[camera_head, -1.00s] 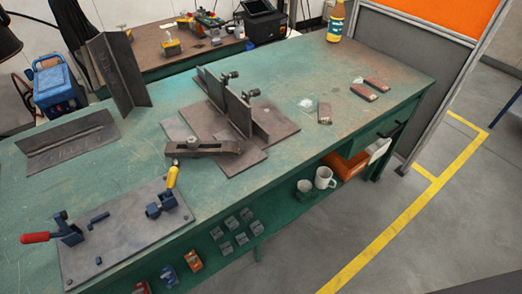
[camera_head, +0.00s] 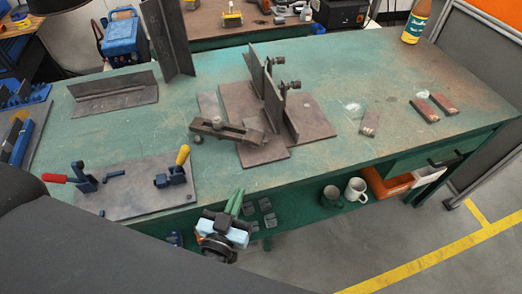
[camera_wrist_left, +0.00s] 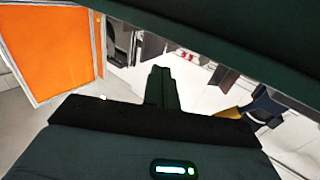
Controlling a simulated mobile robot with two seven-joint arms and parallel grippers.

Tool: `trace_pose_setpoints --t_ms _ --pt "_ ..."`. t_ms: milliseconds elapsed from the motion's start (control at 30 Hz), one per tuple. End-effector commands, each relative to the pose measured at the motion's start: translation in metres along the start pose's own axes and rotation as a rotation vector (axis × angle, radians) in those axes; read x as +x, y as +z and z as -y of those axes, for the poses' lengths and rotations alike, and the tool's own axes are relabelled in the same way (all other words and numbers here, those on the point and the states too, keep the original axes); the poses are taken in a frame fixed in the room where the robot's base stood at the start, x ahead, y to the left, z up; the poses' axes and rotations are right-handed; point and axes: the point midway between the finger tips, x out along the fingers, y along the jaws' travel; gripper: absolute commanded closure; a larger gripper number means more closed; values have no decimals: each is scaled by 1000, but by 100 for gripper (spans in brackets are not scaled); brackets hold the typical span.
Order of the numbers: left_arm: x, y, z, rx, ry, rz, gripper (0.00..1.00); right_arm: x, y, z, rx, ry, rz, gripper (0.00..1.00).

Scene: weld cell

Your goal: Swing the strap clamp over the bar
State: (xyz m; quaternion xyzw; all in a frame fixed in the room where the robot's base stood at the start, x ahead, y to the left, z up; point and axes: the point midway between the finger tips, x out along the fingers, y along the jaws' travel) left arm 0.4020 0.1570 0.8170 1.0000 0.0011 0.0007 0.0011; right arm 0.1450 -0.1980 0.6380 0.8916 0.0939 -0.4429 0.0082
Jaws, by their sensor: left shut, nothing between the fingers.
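The strap clamp (camera_head: 228,131), a dark flat steel strap with a round knob on top, lies at the left edge of a steel base plate (camera_head: 309,122). Upright plates (camera_head: 272,95) with small clamp screws stand on that base plate, right of the strap. I cannot tell which piece is the bar. My left gripper (camera_head: 237,197) is in front of the bench's front edge, below and apart from the strap clamp in the picture. Its green fingers are together and empty; they also show in the left wrist view (camera_wrist_left: 159,88). My right gripper is not in view.
A plate with two toggle clamps (camera_head: 130,200) lies at the bench's front left. Angle steel (camera_head: 115,93) lies behind it. Mugs (camera_head: 356,189) stand on the shelf below. The green bench top (camera_head: 340,75) is clear between.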

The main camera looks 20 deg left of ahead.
Motion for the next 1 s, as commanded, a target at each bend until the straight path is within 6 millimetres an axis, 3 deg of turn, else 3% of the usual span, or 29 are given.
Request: trace_pose_setpoints --t_ms 367,1000 --pt "13 -1 1 3 -9 1 100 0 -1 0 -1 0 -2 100" --pt "121 1 2 3 -9 2 100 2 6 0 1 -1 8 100"
